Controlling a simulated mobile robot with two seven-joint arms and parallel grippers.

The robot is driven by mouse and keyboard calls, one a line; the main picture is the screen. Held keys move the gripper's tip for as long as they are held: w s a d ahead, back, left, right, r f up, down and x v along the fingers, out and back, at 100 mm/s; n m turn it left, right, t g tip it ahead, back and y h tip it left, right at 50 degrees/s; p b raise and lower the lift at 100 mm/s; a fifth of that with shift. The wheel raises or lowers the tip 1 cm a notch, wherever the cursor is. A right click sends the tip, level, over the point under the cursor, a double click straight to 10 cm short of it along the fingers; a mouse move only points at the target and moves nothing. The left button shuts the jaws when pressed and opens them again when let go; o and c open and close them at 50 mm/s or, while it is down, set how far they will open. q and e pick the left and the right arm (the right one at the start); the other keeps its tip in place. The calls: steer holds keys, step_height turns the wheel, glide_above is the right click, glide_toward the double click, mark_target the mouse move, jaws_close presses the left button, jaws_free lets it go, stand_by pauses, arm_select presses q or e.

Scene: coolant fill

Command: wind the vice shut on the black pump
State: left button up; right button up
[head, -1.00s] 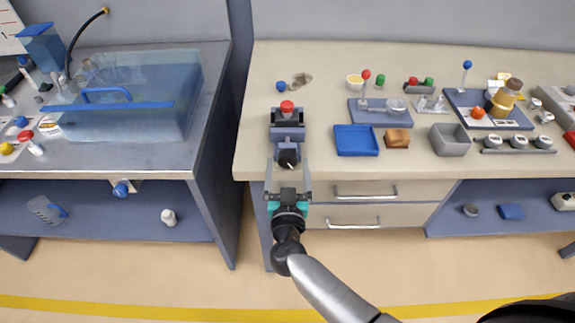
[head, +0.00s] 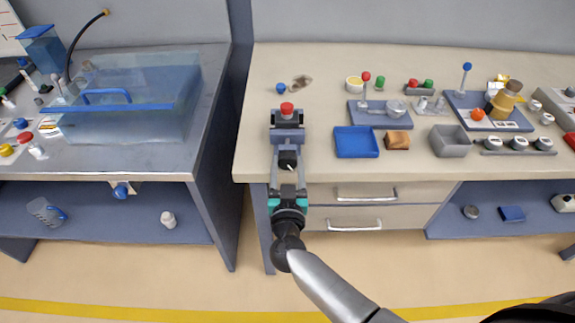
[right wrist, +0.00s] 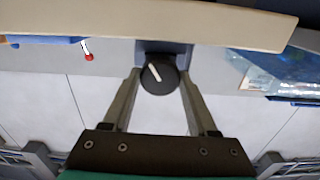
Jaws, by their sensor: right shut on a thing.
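The grey-blue vice (head: 288,134) stands at the front edge of the bench. A small thing with a red top (head: 287,108) sits upright at its far end. I take it for the pump; little black shows on it, and I cannot tell whether the jaws touch it. The vice's round black knob (head: 287,160) faces me at the bench front. In the right wrist view the knob (right wrist: 160,82) carries a tilted white mark. My right gripper (head: 288,168) is shut on the knob, one finger on each side. My left gripper is not in view.
A blue tray (head: 356,142), a brown block (head: 397,140) and a grey bin (head: 450,141) stand right of the vice. Drawers with handles (head: 354,225) lie below the bench, right of my gripper. A clear tank (head: 125,105) stands on the left bench.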

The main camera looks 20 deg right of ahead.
steer(key=c, duration=0.4)
steer(key=shift+m, duration=0.7)
steer(key=o, duration=1.4)
steer(key=p+v, duration=0.2)
steer(key=v, duration=1.3)
steer(key=shift+s+a, duration=0.1)
steer(key=shift+s, duration=0.05)
